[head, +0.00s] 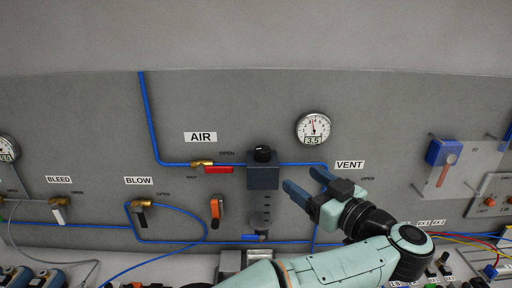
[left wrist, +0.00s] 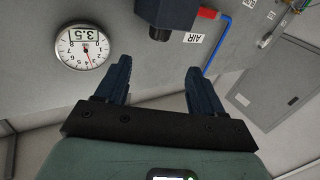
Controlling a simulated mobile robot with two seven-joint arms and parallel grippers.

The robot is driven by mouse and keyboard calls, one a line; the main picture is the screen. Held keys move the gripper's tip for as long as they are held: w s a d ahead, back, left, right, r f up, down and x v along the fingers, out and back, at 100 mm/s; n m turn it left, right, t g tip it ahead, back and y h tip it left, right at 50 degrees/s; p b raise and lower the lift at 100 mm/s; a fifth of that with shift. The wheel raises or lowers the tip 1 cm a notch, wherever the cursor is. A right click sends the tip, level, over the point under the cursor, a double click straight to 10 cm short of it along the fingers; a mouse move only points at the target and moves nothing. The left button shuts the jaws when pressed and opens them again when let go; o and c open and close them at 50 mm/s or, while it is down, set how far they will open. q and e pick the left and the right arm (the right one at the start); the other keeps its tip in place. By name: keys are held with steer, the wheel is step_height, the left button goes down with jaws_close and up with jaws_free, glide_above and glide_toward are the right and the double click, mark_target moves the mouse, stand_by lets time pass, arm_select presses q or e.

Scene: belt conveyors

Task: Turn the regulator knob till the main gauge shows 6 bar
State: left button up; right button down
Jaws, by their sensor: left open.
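The regulator (head: 263,177) is a dark block on the grey panel, in the blue air line. Its black knob (head: 263,153) is on top. The round white gauge (head: 313,128) up and right of it reads 3.5 on its display. My left gripper (head: 298,179) is open and empty, right of the regulator and apart from the knob. In the left wrist view, the knob (left wrist: 159,33) shows beyond the gap between the fingers (left wrist: 156,72), and the gauge (left wrist: 84,47) appears upside down at upper left, also showing 3.5. My right gripper is not in view.
A red-handled AIR valve (head: 217,170) is just left of the regulator. An orange lever (head: 215,208) is below it. Blue tubing (head: 150,115) runs along the panel. BLOW (head: 142,204) and BLEED (head: 58,209) valves are at left. Another gauge (head: 7,148) is cut off at the left edge.

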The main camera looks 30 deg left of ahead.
mark_target(267, 154)
arm_select(q)
steer(key=p+x, duration=0.1)
steer(key=x, duration=1.2)
steer(key=shift+w+a, duration=0.2)
steer(key=shift+a, duration=0.05)
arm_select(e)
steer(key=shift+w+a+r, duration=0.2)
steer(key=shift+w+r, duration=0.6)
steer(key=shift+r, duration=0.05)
arm_select(q)
steer(key=c, duration=1.1)
